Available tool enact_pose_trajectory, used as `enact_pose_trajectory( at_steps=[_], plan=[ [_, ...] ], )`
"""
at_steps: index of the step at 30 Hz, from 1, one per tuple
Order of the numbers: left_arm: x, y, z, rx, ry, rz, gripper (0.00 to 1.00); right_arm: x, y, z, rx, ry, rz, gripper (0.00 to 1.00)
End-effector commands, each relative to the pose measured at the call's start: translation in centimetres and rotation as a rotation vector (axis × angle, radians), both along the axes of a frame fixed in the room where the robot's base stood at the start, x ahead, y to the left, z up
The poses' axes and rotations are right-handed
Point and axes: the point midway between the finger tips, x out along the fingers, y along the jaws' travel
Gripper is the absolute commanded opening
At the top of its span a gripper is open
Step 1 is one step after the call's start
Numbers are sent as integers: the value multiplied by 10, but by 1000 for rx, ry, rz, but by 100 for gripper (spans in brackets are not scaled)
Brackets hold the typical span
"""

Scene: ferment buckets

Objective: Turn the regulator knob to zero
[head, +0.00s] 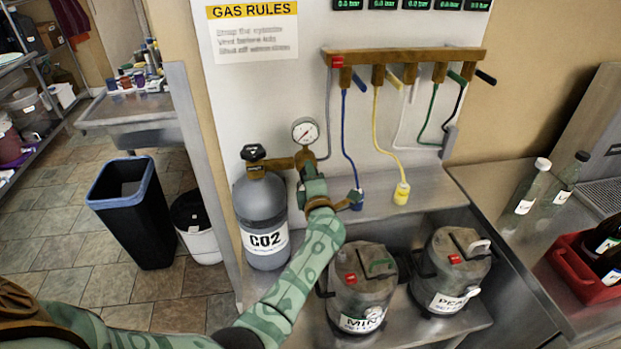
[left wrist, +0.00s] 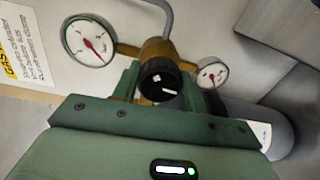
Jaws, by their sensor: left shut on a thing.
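The regulator's round black knob (left wrist: 160,80) with a white mark shows in the left wrist view, on a brass body. The mark points right and slightly down. My left gripper (head: 311,168) is shut on the knob, one green finger on each side. In the head view the gripper hides the knob. A larger gauge (left wrist: 88,42) with a red needle sits left of the knob, and a smaller gauge (left wrist: 212,73) sits right. One white gauge (head: 305,131) shows above my gripper in the head view. My right gripper is not in view.
The grey CO2 cylinder (head: 262,215) with a black top valve (head: 253,152) stands just left of my gripper. A brass manifold (head: 405,58) with hanging coloured hoses is on the wall. Two labelled kegs (head: 361,285) (head: 452,270) stand below right. Bottles (head: 525,187) stand farther right.

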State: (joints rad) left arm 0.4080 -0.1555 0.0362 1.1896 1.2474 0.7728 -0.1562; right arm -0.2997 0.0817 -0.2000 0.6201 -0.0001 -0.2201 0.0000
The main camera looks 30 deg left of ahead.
Motion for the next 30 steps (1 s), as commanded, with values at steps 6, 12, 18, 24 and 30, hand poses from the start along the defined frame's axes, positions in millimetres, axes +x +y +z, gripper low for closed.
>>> enact_pose_trajectory(
  at_steps=[6,12,18,24,30],
  plan=[
    [-1,-1,-4,-65,-40,-1,20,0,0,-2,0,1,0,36],
    [-1,-1,-4,-87,-57,-1,20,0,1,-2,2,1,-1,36],
    [-1,-1,-3,-91,-60,-1,20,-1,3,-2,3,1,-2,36],
    [-1,-1,-3,-91,-60,-1,49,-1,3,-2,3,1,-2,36],
    [-1,-1,-2,-88,-61,-1,65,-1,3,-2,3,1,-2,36]
  ],
)
